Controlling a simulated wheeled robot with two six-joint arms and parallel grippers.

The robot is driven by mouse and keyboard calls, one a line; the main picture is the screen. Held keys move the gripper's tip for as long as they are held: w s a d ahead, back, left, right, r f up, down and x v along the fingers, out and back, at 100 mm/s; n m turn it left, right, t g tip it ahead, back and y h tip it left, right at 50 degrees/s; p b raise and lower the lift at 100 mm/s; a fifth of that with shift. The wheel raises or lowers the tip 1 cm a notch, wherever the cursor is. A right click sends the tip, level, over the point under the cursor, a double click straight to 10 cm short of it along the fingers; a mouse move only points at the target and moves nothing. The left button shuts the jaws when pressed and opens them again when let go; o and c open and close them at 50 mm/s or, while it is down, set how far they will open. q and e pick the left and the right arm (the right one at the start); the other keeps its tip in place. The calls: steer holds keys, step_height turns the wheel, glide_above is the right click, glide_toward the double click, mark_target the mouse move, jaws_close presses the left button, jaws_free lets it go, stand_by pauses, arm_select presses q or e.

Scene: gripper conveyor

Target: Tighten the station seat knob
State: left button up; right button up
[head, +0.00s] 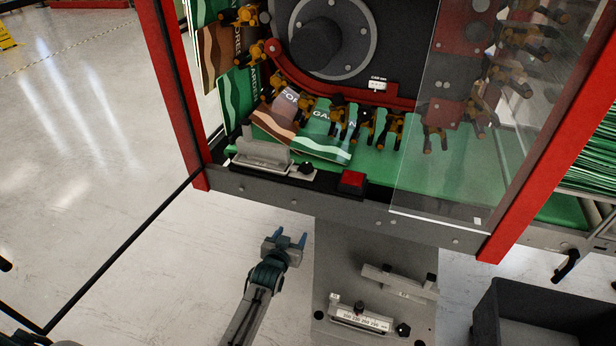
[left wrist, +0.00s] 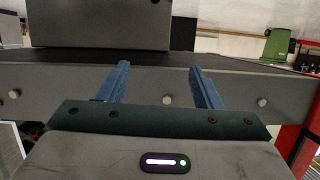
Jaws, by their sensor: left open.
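A black knob (head: 305,168) sits at the right end of a light metal seat block (head: 262,153) on the machine's front ledge. Which part is the station seat knob is not labelled; another black knob (head: 403,330) is on the scale plate below. My left gripper (head: 291,239) is in front of and below the ledge, apart from the seat and its knob. Its blue fingers are spread and empty, as the left wrist view (left wrist: 160,85) also shows. A grey block (left wrist: 100,24) stands beyond the fingers there. My right gripper is not in view.
A red button (head: 352,182) is right of the seat knob. The grey front rail (head: 260,195) with bolts runs between my gripper and the ledge. A clear panel (head: 455,130) covers the right side. A dark bin (head: 550,310) stands at lower right.

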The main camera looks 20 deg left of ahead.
mark_target(305, 171)
arm_select(q)
steer(key=w+r+t+b, duration=0.1)
steer(key=w+r+t, duration=0.1)
steer(key=r, duration=0.6)
steer(key=w+r+t+b, duration=0.1)
steer(key=w+r+t, duration=0.15)
steer(key=r, duration=0.45)
steer(key=shift+g, duration=0.45)
steer(key=w, duration=1)
steer(key=shift+d+r+p, duration=0.15)
steer(key=shift+d+p, duration=0.05)
steer(key=shift+p, duration=0.1)
steer(key=shift+w, duration=0.4)
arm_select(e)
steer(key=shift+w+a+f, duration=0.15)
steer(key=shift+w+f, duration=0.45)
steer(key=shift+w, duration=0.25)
